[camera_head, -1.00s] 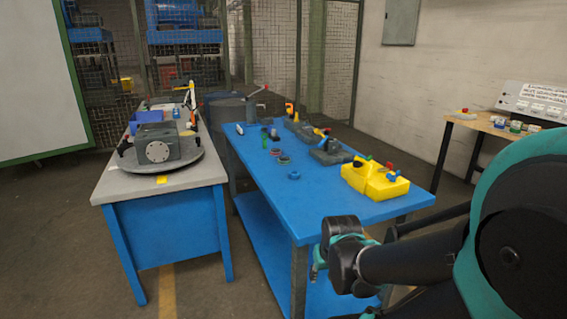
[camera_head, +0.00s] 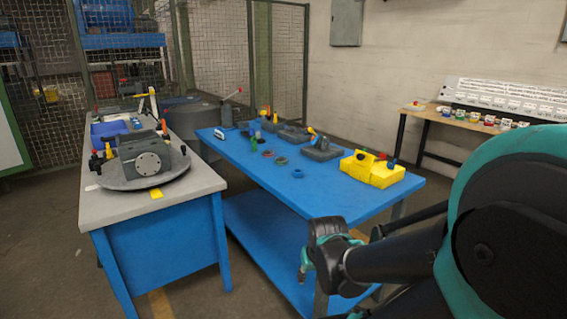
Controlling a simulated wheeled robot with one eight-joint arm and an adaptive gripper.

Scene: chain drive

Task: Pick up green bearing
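A small flat greenish ring (camera_head: 281,161), which looks like the green bearing, lies on the blue table (camera_head: 343,203). A reddish ring (camera_head: 268,153) lies just behind it to the left, and a blue ring (camera_head: 298,173) lies in front to the right. The rings are small, so their details are hard to make out. My gripper (camera_head: 304,270) hangs low in front of the table's near edge, apart from the rings. Its fingers are small and partly hidden by the wrist, so I cannot see whether they are open.
A yellow block fixture (camera_head: 372,169) stands at the table's right end. Grey fixtures (camera_head: 322,150) and a green cylinder (camera_head: 254,144) stand farther back. A grey-topped table (camera_head: 120,208) with a machine housing (camera_head: 147,158) is at left. A wooden bench (camera_head: 440,117) stands by the wall.

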